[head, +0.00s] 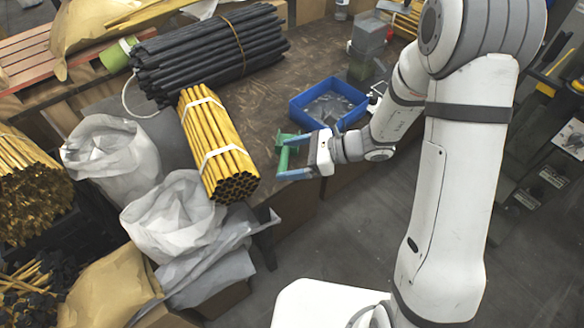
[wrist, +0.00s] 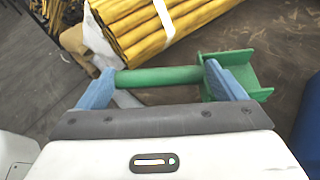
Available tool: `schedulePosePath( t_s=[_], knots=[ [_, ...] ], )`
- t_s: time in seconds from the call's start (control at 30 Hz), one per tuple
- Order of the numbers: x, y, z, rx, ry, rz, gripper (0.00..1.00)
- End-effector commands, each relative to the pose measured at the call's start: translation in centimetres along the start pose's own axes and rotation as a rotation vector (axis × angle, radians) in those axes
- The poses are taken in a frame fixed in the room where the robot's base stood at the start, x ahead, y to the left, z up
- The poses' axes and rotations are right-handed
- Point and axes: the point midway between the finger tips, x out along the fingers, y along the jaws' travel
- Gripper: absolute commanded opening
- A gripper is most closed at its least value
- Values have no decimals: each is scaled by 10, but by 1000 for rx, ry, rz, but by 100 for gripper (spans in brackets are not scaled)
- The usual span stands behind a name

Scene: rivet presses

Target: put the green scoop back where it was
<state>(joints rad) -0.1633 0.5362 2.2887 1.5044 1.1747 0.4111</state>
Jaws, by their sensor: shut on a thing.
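The green scoop (wrist: 160,77) is in my gripper (wrist: 158,85) in the wrist view. Its round handle runs crosswise between the two blue fingers, and its angular scoop end (wrist: 238,70) sticks out past the right finger. In the head view the scoop (head: 285,143) shows beside my gripper (head: 297,160), at the table's front edge, between the yellow rod bundle and the blue bin. I cannot tell whether the scoop touches the table.
A blue bin (head: 328,103) with grey contents stands on the brown table (head: 270,85). A strapped yellow rod bundle (head: 215,145) and a black rod bundle (head: 205,55) lie to the left. White sacks (head: 170,215) stand before the table. A grey container (head: 369,37) is behind.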

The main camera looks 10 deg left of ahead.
Motion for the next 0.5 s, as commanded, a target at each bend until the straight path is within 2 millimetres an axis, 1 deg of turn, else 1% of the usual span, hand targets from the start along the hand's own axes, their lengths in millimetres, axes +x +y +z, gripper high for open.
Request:
schedulePosePath(
  t_s=[0.17,0.33,0.5],
  knots=[
    [6,-1,-14,2,0,0,65],
    [15,-2,-36,1,0,0,65],
    [16,-3,-37,-2,0,-1,65]
  ],
)
